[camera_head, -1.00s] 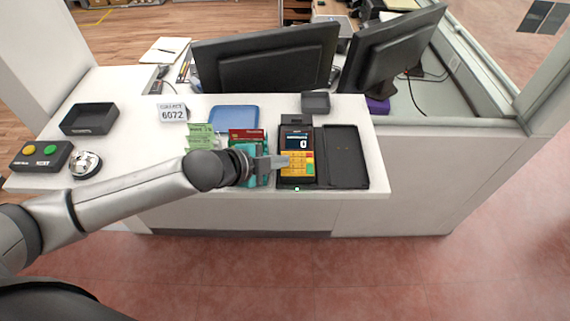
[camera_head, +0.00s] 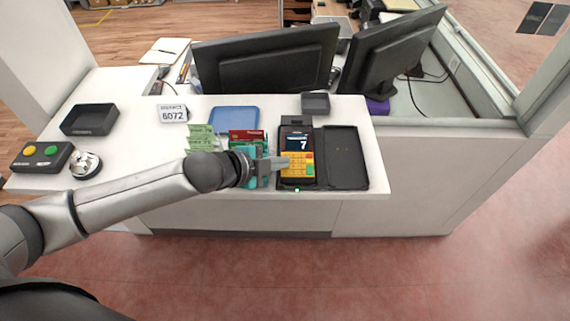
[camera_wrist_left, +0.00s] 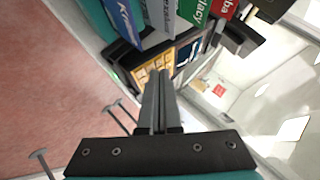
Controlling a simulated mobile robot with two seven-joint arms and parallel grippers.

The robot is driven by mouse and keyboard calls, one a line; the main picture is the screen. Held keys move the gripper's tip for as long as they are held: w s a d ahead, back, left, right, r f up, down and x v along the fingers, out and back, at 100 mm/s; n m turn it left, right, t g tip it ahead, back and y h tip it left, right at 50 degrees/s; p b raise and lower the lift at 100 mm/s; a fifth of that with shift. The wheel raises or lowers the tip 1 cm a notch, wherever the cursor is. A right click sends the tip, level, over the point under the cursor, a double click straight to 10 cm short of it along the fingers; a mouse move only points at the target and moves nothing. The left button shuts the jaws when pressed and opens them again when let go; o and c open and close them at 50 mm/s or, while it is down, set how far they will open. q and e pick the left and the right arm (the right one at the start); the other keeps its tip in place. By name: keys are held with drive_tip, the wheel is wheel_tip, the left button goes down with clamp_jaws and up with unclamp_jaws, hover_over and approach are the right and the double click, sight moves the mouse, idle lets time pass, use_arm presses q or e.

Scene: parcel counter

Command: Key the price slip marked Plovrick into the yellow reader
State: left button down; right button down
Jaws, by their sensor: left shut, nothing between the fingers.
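The reader (camera_head: 297,143) is dark with a yellow keypad (camera_head: 299,168), and its display shows 7. It stands near the counter's front edge; the keypad also shows in the left wrist view (camera_wrist_left: 152,70). My left gripper (camera_head: 284,163) is shut and empty, its tips at the keypad's left side; in the wrist view its fingers (camera_wrist_left: 159,82) point at the keypad. I cannot tell whether they touch a key. Green slips (camera_head: 201,138), a red card (camera_head: 246,136) and teal pieces lie left of the reader. I cannot read Plovrick on any. My right gripper is out of view.
A black open tray (camera_head: 345,158) adjoins the reader's right side. A small dark tray (camera_head: 315,103), a blue tray (camera_head: 234,117) and a 6072 sign (camera_head: 173,114) are behind. A button box (camera_head: 41,156), a bell (camera_head: 85,165) and a black bin (camera_head: 90,119) stand at left.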

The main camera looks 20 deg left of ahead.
use_arm(q)
drive_tip(key=shift+s+r+p, duration=0.15)
drive_tip(key=shift+r+p, duration=0.45)
drive_tip(key=shift+p, duration=0.05)
drive_tip(key=shift+f, duration=0.1)
drive_tip(key=shift+w+d+r, duration=0.2)
drive_tip(key=shift+w+d, duration=0.55)
drive_tip(key=shift+w, duration=0.25)
drive_tip(key=shift+f, duration=0.15)
drive_tip(key=shift+w+f, duration=0.1)
drive_tip(key=shift+f, duration=0.2)
